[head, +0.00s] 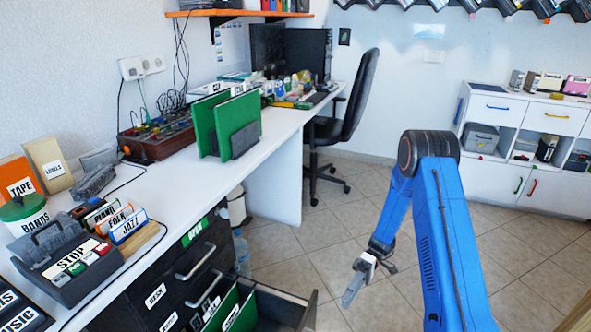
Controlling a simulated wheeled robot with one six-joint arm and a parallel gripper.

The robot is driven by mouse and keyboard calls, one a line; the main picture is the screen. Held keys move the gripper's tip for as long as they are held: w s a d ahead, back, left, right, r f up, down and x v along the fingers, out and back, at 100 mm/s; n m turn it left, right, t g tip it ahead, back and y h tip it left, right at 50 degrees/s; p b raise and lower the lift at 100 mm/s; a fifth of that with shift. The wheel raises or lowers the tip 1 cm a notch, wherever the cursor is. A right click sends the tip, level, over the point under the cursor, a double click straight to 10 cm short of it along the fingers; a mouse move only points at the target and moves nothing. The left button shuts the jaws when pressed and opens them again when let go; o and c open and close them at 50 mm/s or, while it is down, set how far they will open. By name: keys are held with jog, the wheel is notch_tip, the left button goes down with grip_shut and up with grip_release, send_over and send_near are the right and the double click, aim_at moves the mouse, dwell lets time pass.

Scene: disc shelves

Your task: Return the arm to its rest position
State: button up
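My blue arm (440,220) rises at the right of the view and bends at a dark joint, with its forearm reaching down and to the left. My gripper (368,284) hangs over the tiled floor in the middle of the view. Its grey fingers are spread apart, and nothing shows between them. It is to the right of the open drawer (285,308) and apart from it.
A long white desk (170,205) runs along the left wall, with labelled boxes, green folders (226,120) and a mixer (158,136). A black office chair (350,100) stands behind. White cabinets (490,175) line the back right. The tiled floor (310,235) around the gripper is clear.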

jog(key=s+d+r+m+t+h, duration=0.2)
jog(key=s+r+t+h, duration=0.15)
jog(key=r, duration=0.75)
jog(key=s+d+r+m+t+h, duration=0.2)
jog(key=s+d+r+t, duration=0.15)
jog(key=r, duration=0.85)
jog(key=s+d+r+m+t+h, duration=0.2)
jog(key=s+r+t, duration=0.3)
jog(key=s, duration=0.3)
jog(key=s+d+r+m+t+h, duration=0.2)
jog(key=s+d+r+m+t, duration=0.2)
jog(key=s+r, duration=0.3)
jog(key=shift+s+r+t, duration=0.15)
jog(key=shift+s+t, duration=0.25)
jog(key=shift+s, duration=0.2)
dwell(1.0)
